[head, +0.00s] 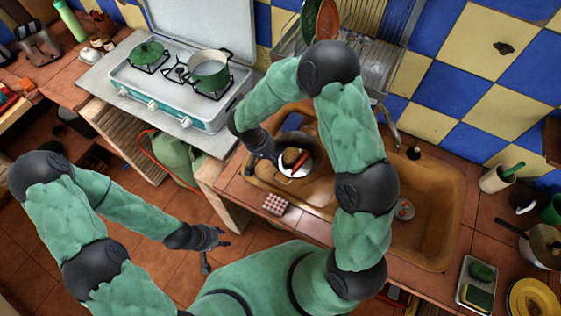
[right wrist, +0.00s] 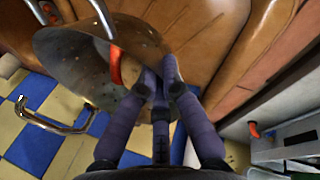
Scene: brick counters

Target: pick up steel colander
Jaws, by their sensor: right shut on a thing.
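The steel colander (right wrist: 82,65) is a grey metal bowl with small holes, tilted in the right wrist view. An orange-red curved thing (right wrist: 115,65) shows inside it. In the head view the colander (head: 296,172) is at the left part of the sink, partly hidden by my right arm. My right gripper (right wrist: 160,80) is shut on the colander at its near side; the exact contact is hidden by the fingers. The right gripper also shows in the head view (head: 279,153). My left gripper (head: 215,252) is open and empty, low over the floor, away from the counter.
The brown sink (head: 445,225) lies under my right arm, with a faucet (head: 397,130) at its back. A stove (head: 165,105) with green pots stands to the left. A red checked sponge-like block (head: 275,204) lies at the sink's front edge. A dish rack stands behind.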

